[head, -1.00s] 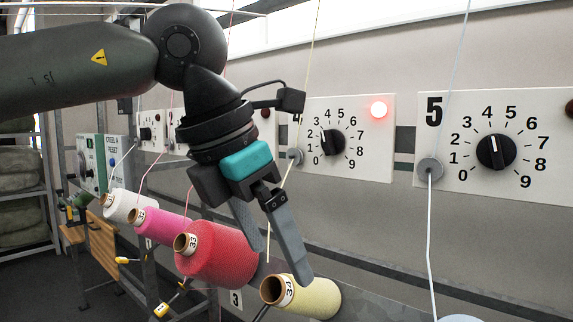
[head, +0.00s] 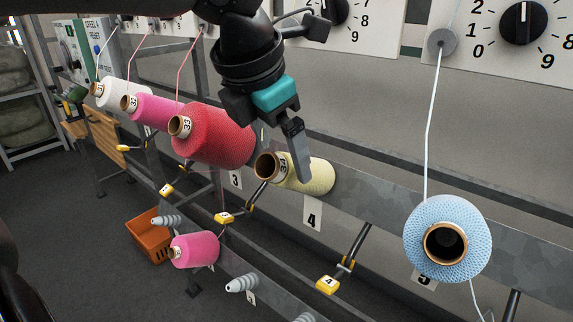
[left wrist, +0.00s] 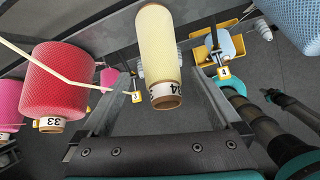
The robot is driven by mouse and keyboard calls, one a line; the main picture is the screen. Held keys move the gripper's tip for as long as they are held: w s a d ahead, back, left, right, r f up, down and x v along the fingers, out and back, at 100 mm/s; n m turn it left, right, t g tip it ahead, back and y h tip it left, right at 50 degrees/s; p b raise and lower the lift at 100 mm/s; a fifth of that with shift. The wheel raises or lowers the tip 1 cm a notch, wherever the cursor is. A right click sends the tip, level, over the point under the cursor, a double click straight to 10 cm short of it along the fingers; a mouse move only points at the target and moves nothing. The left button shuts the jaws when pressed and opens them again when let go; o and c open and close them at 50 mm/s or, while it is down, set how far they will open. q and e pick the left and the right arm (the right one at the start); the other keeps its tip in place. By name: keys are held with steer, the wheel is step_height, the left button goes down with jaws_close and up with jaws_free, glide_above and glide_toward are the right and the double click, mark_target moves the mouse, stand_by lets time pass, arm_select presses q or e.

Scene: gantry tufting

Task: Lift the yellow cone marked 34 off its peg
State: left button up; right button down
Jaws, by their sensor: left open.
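The pale yellow cone marked 34 (head: 318,176) sits on its peg above the plate numbered 4, its brown tube end and label facing out. My left gripper (head: 284,165) is open at this cone. One finger overlaps the cone's front side in the head view; the other is mostly hidden. In the left wrist view the yellow cone (left wrist: 160,45) lies between the two open fingers (left wrist: 160,82), with its label end towards the palm. Contact cannot be told. My right gripper is not seen.
The red cone 33 (head: 215,137) sits close to the left, with pink (head: 152,112) and white (head: 115,95) cones beyond. A light blue cone (head: 448,238) is at the right. Below are a pink cone (head: 195,250), a bare grey peg (head: 242,284) and an orange bin (head: 150,238). Yarn strands run upward.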

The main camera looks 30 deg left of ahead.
arm_select(q)
steer(key=shift+x, duration=2.1)
jaws_close()
steer(key=shift+s+r, duration=0.2)
steer(key=shift+r, duration=0.05)
steer(key=shift+s+r, duration=0.2)
steer(key=shift+s, duration=0.05)
